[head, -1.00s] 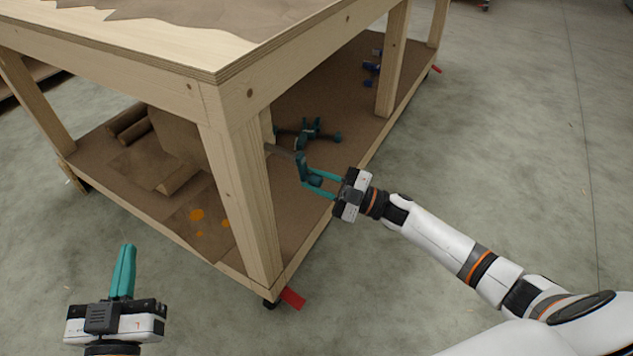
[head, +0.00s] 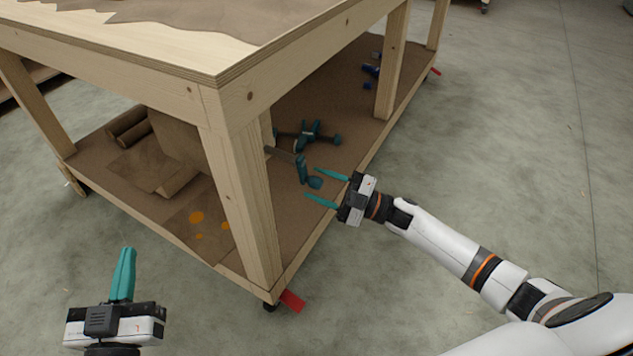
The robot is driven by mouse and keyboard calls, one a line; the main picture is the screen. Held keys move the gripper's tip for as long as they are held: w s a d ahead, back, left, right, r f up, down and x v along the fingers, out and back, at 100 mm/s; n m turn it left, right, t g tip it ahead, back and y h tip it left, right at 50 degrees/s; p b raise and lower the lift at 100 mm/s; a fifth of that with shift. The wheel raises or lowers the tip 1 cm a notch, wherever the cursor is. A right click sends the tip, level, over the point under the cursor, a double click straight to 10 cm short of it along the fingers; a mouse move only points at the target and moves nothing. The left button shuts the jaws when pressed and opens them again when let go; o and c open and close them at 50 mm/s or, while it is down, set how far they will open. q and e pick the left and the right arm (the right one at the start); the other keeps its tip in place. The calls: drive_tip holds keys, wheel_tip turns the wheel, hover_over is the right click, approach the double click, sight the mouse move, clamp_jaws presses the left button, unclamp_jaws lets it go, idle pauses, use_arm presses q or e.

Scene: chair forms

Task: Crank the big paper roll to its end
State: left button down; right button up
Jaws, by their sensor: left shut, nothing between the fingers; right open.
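A teal crank arm (head: 301,168) hangs down from a grey shaft under the table, with a round teal knob (head: 315,183) at its lower end. My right gripper (head: 311,181) is open, its two teal fingertips on either side of the knob; I cannot tell whether either touches it. My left gripper (head: 128,249) is shut and empty at the lower left, away from the table. Brown paper (head: 135,168) lies on the lower shelf. The table leg hides where the shaft leads, and I cannot clearly make out the big roll itself.
The wooden table (head: 235,95) has a front corner leg (head: 250,205) just left of the crank. Teal clamp-like tools (head: 310,132) lie behind the crank, and blue items (head: 371,71) farther back. A red caster lever (head: 291,301) sticks out. Floor at right is clear.

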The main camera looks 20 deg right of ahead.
use_arm(q)
drive_tip(key=f, duration=0.1)
drive_tip(key=f+g, duration=0.2)
drive_tip(key=shift+a+f+y+p, duration=0.1)
drive_tip(key=shift+a+y+p, duration=0.15)
drive_tip(key=shift+y+p, duration=0.15)
use_arm(e)
drive_tip(key=v, duration=1)
drive_tip(key=shift+s+d, duration=0.2)
drive_tip(key=shift+d, duration=0.1)
